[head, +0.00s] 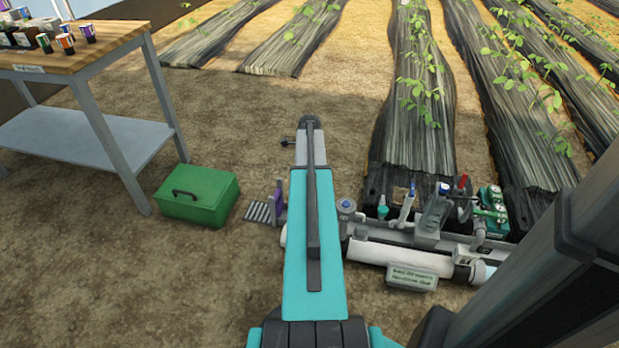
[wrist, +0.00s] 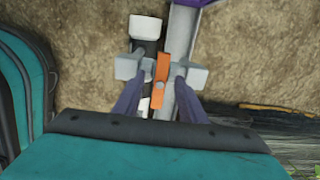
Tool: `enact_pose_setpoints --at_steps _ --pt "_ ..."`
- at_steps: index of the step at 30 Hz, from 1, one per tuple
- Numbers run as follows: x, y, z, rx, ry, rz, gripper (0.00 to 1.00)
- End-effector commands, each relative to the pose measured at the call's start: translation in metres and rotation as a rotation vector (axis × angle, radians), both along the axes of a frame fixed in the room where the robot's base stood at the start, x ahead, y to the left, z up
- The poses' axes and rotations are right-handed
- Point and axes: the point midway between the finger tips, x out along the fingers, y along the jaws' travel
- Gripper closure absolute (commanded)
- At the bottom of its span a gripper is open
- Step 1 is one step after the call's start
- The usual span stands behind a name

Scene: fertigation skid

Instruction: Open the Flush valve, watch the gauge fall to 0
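In the wrist view an orange valve lever (wrist: 161,82) lies lengthwise on pale pipework, probably the Flush valve; no label on it is readable. My gripper (wrist: 160,72) is open, with one grey fingertip on each side of the lever and a gap visible on both sides. In the head view my arm hides the gripper and the lever. A small round blue-faced fitting (head: 346,205) stands at the left end of the skid pipe (head: 400,257). It may be the gauge, but no reading can be made out.
A workbench (head: 95,58) with cups stands further left. A sign (head: 412,277) fronts the skid, which carries a red-handled fitting (head: 462,182). Plant rows (head: 420,130) lie behind.

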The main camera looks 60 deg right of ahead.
Motion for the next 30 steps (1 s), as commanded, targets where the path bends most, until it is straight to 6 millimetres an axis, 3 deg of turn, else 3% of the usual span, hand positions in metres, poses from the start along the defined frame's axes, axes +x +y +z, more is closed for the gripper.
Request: enact_pose_setpoints --at_steps 9,18,25,30 --pt "0.0 0.0 -0.015 0.0 0.0 0.0 0.62" --pt "0.0 0.0 -0.017 0.0 0.0 0.0 0.62" --pt "0.0 0.0 -0.018 0.0 0.0 0.0 1.0" --pt "-0.001 0.0 -0.019 0.001 0.001 0.003 1.0"
